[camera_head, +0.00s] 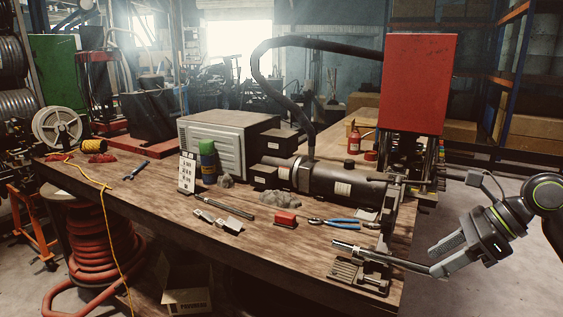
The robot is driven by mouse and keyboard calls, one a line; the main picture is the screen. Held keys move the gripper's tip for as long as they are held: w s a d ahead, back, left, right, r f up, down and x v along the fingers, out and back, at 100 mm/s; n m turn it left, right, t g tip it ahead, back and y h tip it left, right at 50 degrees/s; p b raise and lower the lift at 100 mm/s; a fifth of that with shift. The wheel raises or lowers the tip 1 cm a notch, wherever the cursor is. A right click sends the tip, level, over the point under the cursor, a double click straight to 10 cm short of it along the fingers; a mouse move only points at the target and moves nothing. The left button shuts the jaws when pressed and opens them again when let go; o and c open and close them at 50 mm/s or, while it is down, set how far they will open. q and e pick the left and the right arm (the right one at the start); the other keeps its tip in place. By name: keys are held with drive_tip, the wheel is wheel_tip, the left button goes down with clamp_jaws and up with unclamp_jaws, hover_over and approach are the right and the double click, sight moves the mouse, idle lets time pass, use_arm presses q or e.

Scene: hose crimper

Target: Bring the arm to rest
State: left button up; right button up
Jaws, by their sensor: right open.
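My right arm comes in from the right edge. My right gripper (438,256) is open, with its fingers pointing left, just off the right end of the workbench (130,190). A thin metal rod (392,257) runs from the bench fixture toward the lower finger. I cannot tell whether the two touch. The hose crimper (335,183), a dark cylinder with a black hose, lies on the bench left of the gripper. My left gripper is not in view.
A small clamp-like fixture (358,276) stands at the bench's front right corner. Blue-handled pliers (334,221), a red block (285,219) and other hand tools lie on the bench. A red panel (418,83) stands behind. The floor right of the bench looks clear.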

drive_tip(key=s+a+r+m+t+y, duration=0.15)
drive_tip(key=a+m+t+y, duration=0.4)
drive_tip(key=a+y, duration=0.55)
drive_tip(key=s+d+f+n+t+h, duration=0.2)
drive_tip(key=d+f+n+t+h, duration=0.2)
drive_tip(key=d+f+n+h, duration=1.05)
drive_tip(key=s+d+f+n+t+h, duration=0.1)
drive_tip(key=s+f+n+t+h, duration=0.25)
drive_tip(key=n+h, duration=1.15)
drive_tip(key=s+a+f+g+y, duration=0.35)
drive_tip(key=s+f+g, duration=0.25)
drive_tip(key=s+f, duration=0.3)
drive_tip(key=s+a+f+g+y, duration=0.2)
drive_tip(key=s+f+g+y, duration=0.4)
drive_tip(key=s, duration=0.5)
wheel_tip(320, 180, down, 27)
drive_tip(key=s+d+g, duration=0.1)
drive_tip(key=s+g, duration=0.1)
drive_tip(key=s+a+f, duration=0.1)
drive_tip(key=s+f, duration=1.3)
drive_tip(key=shift+f+m+g, duration=0.25)
drive_tip(key=shift+m+g, duration=0.15)
